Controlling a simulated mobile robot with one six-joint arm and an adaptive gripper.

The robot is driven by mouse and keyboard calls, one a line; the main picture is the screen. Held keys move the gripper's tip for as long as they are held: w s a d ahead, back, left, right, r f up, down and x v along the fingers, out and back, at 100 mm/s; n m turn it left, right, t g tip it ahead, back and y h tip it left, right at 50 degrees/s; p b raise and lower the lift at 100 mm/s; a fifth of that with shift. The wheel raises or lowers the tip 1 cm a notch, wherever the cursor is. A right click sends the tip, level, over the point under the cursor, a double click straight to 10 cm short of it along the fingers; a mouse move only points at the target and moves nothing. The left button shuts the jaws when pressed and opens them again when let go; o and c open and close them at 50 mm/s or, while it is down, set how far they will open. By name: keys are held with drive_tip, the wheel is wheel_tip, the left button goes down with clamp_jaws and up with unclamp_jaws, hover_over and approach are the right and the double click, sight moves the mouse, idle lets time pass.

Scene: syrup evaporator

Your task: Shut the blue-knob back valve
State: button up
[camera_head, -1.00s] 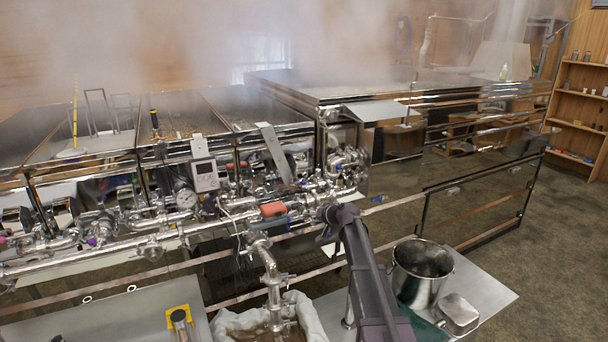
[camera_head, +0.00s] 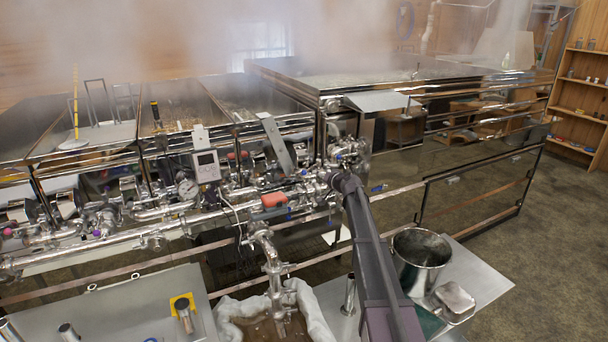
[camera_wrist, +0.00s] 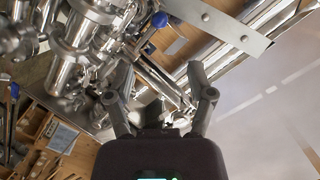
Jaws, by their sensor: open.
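Two blue knobs show in the wrist view. One blue knob (camera_wrist: 161,20) is on a steel fitting just beyond my fingertips, near the top centre; the other blue knob (camera_wrist: 15,91) is at the left edge. I cannot tell which belongs to the back valve. My gripper (camera_wrist: 161,74) is open, with nothing between its fingers and apart from both knobs. In the head view my arm reaches to the steel pipework (camera_head: 345,150) at the right end of the manifold, and it hides the fingers. A small blue handle (camera_head: 377,188) shows just right of my arm there.
A red-handled valve (camera_head: 274,199) and a white digital meter (camera_head: 207,167) are left of my arm. Steam hangs over the pans. The floor at right is clear.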

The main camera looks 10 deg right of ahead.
sight(306, 173)
drive_tip(key=b+x, duration=0.3)
drive_tip(key=x, duration=1)
drive_tip(key=shift+c, duration=0.2)
